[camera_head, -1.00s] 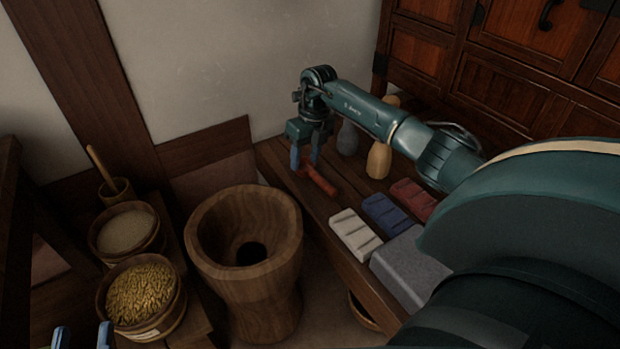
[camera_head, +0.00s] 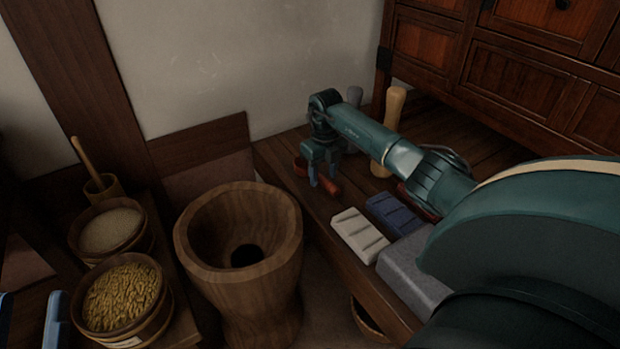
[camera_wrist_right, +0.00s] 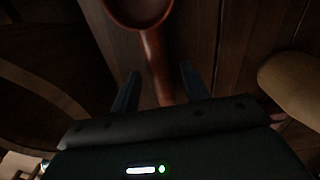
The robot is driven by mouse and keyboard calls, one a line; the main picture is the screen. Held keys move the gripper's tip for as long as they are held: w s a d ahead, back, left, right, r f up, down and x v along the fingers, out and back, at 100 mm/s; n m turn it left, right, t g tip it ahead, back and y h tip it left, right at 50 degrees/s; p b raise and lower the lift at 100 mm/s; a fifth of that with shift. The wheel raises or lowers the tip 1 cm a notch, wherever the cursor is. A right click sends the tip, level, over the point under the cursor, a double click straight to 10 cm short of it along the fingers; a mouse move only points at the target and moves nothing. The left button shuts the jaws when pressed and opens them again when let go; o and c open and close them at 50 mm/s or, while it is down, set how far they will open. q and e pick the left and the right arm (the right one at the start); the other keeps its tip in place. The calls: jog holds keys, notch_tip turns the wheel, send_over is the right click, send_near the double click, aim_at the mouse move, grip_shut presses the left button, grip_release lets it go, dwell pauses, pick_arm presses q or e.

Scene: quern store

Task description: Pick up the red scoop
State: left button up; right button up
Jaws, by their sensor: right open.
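The red scoop (camera_head: 331,188) lies on the wooden bench in the head view, partly hidden by my right gripper (camera_head: 322,184). In the right wrist view its round bowl shows at the top edge and its handle (camera_wrist_right: 156,62) runs down between the two fingers. My right gripper (camera_wrist_right: 160,85) is open, with one finger on each side of the handle and gaps visible on both sides. My left gripper (camera_head: 30,305) shows at the bottom left of the head view, with its two fingers apart and nothing seen between them.
A large wooden mortar (camera_head: 240,270) stands left of the bench. Grain tubs (camera_head: 125,296) stand further left. A white block (camera_head: 359,234), a blue block (camera_head: 394,214) and a grey stone block (camera_head: 408,272) lie on the bench. A tan pestle-like piece (camera_head: 394,112) stands behind my right arm.

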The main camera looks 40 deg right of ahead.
jog(key=shift+f, duration=0.95)
grip_shut()
